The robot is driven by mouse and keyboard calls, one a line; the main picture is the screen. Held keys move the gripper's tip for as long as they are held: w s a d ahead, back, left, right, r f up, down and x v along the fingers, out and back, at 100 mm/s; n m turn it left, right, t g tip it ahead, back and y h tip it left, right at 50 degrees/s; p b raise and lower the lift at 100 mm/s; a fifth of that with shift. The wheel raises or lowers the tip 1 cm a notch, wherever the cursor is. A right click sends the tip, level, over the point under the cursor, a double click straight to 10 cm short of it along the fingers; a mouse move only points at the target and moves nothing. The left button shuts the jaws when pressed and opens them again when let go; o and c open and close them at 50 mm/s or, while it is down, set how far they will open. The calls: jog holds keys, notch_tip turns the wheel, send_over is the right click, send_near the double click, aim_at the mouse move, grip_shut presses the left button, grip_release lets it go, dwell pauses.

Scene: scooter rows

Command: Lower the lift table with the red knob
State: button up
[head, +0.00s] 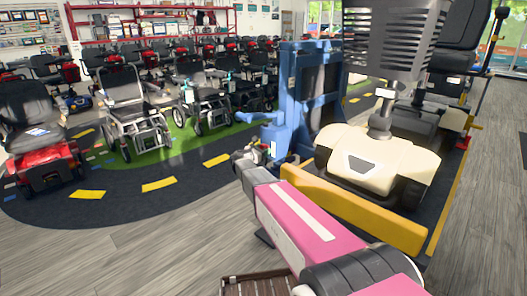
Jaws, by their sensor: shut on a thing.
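The lift table has a blue upright frame (296,95) in the middle of the head view and a yellow front edge (350,208) low at its right. A beige scooter (375,160) stands on its dark platform. My gripper (259,154), at the end of my pink arm, is at the lower left of the blue frame. It is shut at the small fittings there. The red knob is mostly hidden by the fingers, and only a tiny reddish spot shows between them.
Rows of scooters and power wheelchairs (125,110) stand at the left and back on green and dark flooring. A red mobility scooter (42,160) is at far left. Another seat (460,65) is behind the beige scooter. The wooden floor (150,250) at front left is clear.

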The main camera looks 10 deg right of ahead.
jog(key=m, duration=0.6)
jog(key=shift+w+m, duration=0.1)
jog(key=shift+m, duration=0.2)
jog(key=m, duration=0.6)
jog(key=shift+a+r, duration=0.1)
dwell(0.3)
jog(key=o, duration=0.9)
jog(key=shift+o, duration=0.2)
jog(key=v, duration=1)
jog(key=shift+s+a, duration=0.2)
jog(key=shift+a, duration=0.15)
